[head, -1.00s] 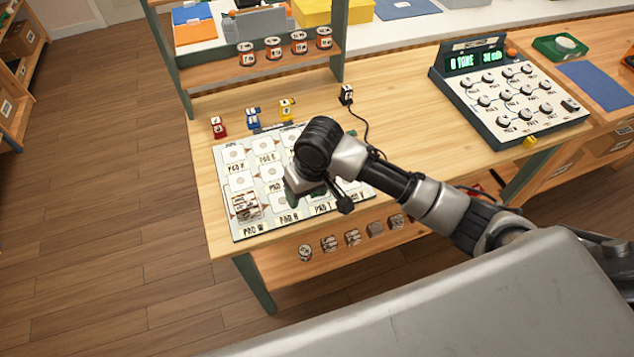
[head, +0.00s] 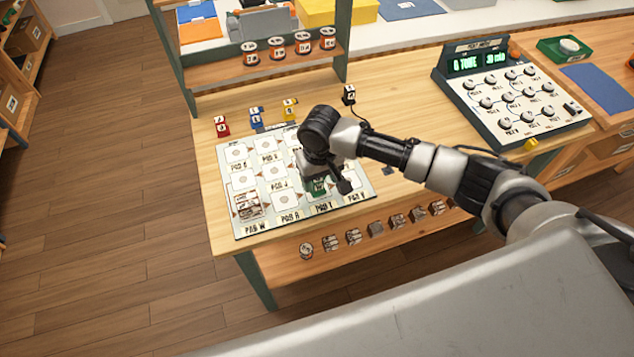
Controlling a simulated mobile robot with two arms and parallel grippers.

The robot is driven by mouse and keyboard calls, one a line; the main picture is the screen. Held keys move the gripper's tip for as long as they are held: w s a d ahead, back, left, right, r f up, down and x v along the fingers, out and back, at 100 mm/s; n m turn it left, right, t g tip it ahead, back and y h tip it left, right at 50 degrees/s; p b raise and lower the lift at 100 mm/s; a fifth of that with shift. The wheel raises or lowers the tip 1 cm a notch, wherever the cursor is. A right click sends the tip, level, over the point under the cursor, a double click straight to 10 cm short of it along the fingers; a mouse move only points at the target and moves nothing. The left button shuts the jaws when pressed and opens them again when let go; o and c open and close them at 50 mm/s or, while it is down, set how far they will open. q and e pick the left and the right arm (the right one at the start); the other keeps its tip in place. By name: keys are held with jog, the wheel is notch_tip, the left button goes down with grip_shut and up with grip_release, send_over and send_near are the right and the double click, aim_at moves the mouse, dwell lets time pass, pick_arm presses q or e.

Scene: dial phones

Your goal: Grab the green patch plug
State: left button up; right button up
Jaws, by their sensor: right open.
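A small green block (head: 318,187), which looks like the green patch plug, shows at the right-hand part of the pad board (head: 241,209). My right gripper (head: 315,175) points down right over it and hides much of it. The gripper is open; its fingers are mostly hidden by the wrist, so I cannot tell whether they touch the block. My left gripper is not in view.
Red (head: 222,126), blue (head: 256,118) and yellow (head: 290,109) plugs stand behind the board. A black plug (head: 349,95) with a cable stands further right. A dial console (head: 513,95) stands at the table's right. Cans (head: 275,48) line the shelf behind.

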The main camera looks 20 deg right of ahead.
aim_at(319, 181)
notch_tip(319, 181, down, 3)
jog(key=shift+w+a+f, duration=0.1)
jog(key=shift+f, duration=0.05)
jog(key=shift+c, duration=0.2)
jog(key=c, duration=0.9)
jog(key=shift+c, duration=0.3)
